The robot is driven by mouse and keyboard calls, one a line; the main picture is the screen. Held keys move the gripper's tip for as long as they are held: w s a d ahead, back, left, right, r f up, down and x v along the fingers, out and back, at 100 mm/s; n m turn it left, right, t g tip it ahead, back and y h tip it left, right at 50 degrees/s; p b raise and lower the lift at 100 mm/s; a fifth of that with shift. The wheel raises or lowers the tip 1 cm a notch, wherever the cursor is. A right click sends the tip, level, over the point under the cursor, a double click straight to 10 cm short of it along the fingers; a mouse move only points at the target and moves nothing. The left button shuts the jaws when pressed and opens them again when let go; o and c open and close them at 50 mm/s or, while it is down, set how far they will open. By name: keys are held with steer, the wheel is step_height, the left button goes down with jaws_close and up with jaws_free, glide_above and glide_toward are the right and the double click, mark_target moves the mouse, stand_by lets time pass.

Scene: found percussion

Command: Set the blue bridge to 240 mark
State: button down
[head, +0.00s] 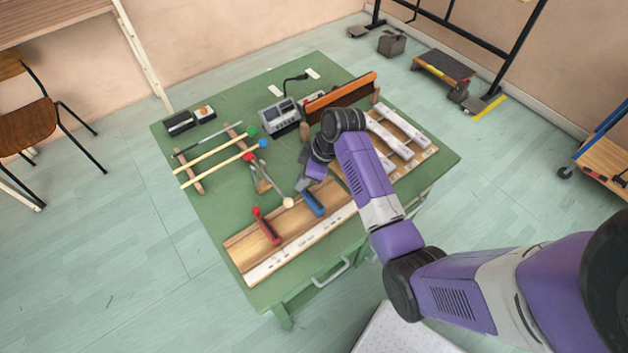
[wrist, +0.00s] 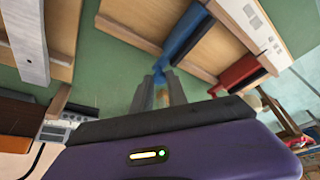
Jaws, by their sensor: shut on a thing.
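The blue bridge (head: 312,204) lies across the wooden board with the white marked scale strip (head: 300,249), to the right of the red bridge (head: 266,228). My gripper (head: 302,184) is at the far end of the blue bridge. In the wrist view my fingers (wrist: 161,76) are shut on the near end of the blue bridge (wrist: 188,34). The red bridge also shows in the wrist view (wrist: 240,72), apart from my fingers. The marks on the scale are too small to read, and my arm covers the board's right part.
Mallets (head: 222,155) lie on a rack behind the board at left. Pale metal bars (head: 393,138) lie to the right of my arm. Green table (head: 215,215) is clear at front left.

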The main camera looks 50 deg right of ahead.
steer(key=shift+w+a, duration=0.2)
steer(key=shift+a, duration=0.45)
steer(key=c, duration=1.3)
jaws_free()
steer(key=v, duration=0.7)
steer(key=shift+s+r+b, duration=0.15)
steer(key=shift+r+b, duration=0.15)
steer(key=shift+r, duration=0.05)
steer(key=shift+d, duration=0.1)
